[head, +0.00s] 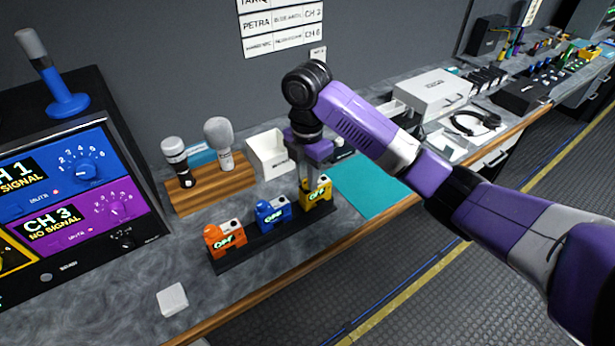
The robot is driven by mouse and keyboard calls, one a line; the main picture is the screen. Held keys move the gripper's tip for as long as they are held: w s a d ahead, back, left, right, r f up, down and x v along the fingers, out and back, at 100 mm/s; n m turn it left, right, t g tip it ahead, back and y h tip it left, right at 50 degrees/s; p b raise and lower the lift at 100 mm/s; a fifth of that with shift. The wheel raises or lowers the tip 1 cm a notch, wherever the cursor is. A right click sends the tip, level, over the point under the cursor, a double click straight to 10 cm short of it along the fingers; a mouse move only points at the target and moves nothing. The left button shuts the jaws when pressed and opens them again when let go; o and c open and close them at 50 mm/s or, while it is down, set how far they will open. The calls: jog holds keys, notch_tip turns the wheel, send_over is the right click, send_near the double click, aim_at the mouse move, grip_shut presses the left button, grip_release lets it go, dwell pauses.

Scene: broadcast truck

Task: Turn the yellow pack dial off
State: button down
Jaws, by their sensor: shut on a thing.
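The yellow pack (316,203) stands at the right end of a black rack on the counter, its small screen lit with green lettering. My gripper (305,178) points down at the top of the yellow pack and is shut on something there. It covers the upper left part of the pack, where the dial appears to be, so the dial and its setting are hidden. A blue pack (273,214) and an orange pack (225,240) stand to the left in the same rack (283,238), both with green lettering lit.
A wooden block (222,187) with two microphones, a white bin (270,155) and a teal mat (365,185) surround the rack. A receiver (80,195) stands at left. A white block (172,299) lies near the front edge, with bare counter around it.

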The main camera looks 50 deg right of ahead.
dwell(0.4)
jog(key=c, duration=1.2)
grip_release()
notch_tip(320, 180, up, 8)
jog(key=shift+f+p, duration=0.1)
jog(key=shift+p, duration=0.35)
